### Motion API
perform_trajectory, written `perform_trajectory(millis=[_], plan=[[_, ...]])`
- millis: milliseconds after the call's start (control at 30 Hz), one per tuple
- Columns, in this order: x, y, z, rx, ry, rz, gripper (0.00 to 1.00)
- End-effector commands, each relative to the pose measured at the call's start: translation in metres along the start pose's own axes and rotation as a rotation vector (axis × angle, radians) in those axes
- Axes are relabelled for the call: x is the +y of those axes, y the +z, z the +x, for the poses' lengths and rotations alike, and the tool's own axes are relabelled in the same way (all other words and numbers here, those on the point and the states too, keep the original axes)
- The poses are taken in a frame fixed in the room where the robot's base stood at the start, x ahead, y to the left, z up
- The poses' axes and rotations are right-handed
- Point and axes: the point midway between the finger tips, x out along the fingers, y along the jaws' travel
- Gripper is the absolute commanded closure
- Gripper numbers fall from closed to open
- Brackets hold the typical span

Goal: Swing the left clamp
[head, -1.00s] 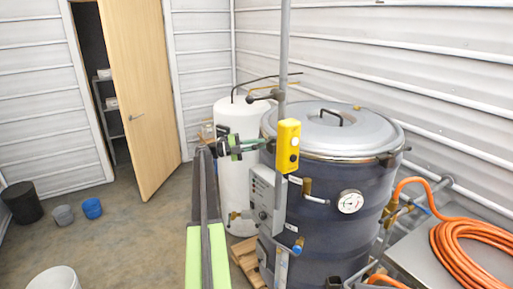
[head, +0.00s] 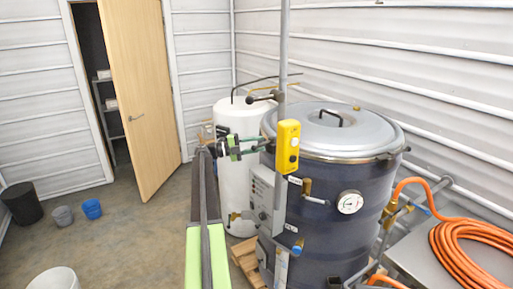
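A dark blue drum-shaped vessel (head: 336,215) stands at the centre right, under a grey metal lid (head: 338,132) with a black handle. My gripper (head: 257,146), with green and dark parts, is at the lid's left rim and points right, toward the vessel. The left clamp cannot be made out clearly; the gripper, the upright pole and the yellow box crowd that part of the rim. A clamp (head: 387,160) shows on the right of the rim. The fingertips are small and overlap the rim, so I cannot tell whether they are open or touching anything.
A grey pole (head: 284,60) with a yellow box (head: 288,146) stands just in front of the rim, close to my gripper. A white tank (head: 236,170) stands behind left. An orange hose (head: 470,255) lies coiled at right. The floor at left is open, with several buckets.

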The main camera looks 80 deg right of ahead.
Motion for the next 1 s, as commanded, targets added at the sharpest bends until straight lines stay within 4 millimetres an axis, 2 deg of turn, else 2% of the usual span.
perform_trajectory(millis=[133, 233, 700, 833, 1000], plan=[[0.001, 0.000, -0.003, 0.000, 0.001, 0.000, 0.66], [0.001, 0.001, -0.016, -0.001, 0.001, 0.001, 0.66], [0.002, 0.002, -0.140, -0.001, 0.001, 0.000, 0.66], [0.001, 0.001, -0.162, -0.001, 0.001, -0.001, 0.66], [0.001, 0.001, -0.174, -0.001, 0.000, -0.001, 0.66]])
